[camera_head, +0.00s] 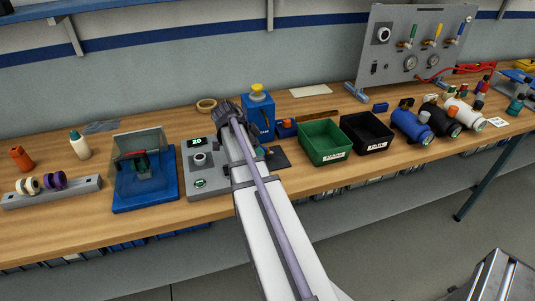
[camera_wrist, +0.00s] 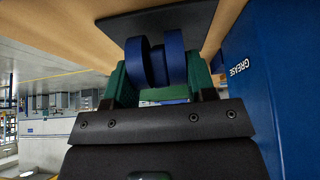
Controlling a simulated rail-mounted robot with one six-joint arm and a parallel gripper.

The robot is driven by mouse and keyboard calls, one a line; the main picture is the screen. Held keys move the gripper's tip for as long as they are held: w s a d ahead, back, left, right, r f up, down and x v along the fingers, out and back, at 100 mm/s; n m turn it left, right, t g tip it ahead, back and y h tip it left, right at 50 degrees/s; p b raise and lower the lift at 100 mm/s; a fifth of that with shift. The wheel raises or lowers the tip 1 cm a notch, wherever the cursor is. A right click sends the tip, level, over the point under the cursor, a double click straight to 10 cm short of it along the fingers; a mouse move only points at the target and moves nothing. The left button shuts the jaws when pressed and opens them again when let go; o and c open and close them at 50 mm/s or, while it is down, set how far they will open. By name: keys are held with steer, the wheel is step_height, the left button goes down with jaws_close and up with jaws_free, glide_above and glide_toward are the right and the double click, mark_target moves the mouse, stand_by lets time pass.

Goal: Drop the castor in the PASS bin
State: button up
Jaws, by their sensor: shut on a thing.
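In the wrist view, a blue castor (camera_wrist: 174,57) with two wheels sits between the green fingers of my gripper (camera_wrist: 160,82), which is shut on it. A dark flat pad (camera_wrist: 160,22) lies just beyond the castor; I cannot tell whether they touch. In the head view my arm hides most of the gripper and the castor beside the blue grease unit (camera_head: 259,117). A green bin (camera_head: 323,143) and a black bin (camera_head: 367,133) stand to the right of the gripper. Both look empty; their white front labels are too small to read surely.
The grease unit's blue wall (camera_wrist: 285,90) is close on the right in the wrist view. Left of my arm stand a grey tester (camera_head: 203,168), a blue guarded fixture (camera_head: 145,180) and a rack (camera_head: 52,192) with castors. Blue, black and white cylinders (camera_head: 440,118) stand right of the bins.

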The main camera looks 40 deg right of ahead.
steer(key=shift+w+a+r+p, duration=0.3)
steer(key=shift+a+r+p, duration=0.15)
steer(key=shift+a, duration=0.1)
steer(key=shift+w+a+r+p, duration=0.3)
steer(key=shift+a+r+p, duration=0.15)
steer(key=shift+a, duration=0.1)
steer(key=shift+w+a+r, duration=0.1)
steer(key=shift+w+a, duration=0.05)
steer(key=shift+a, duration=0.3)
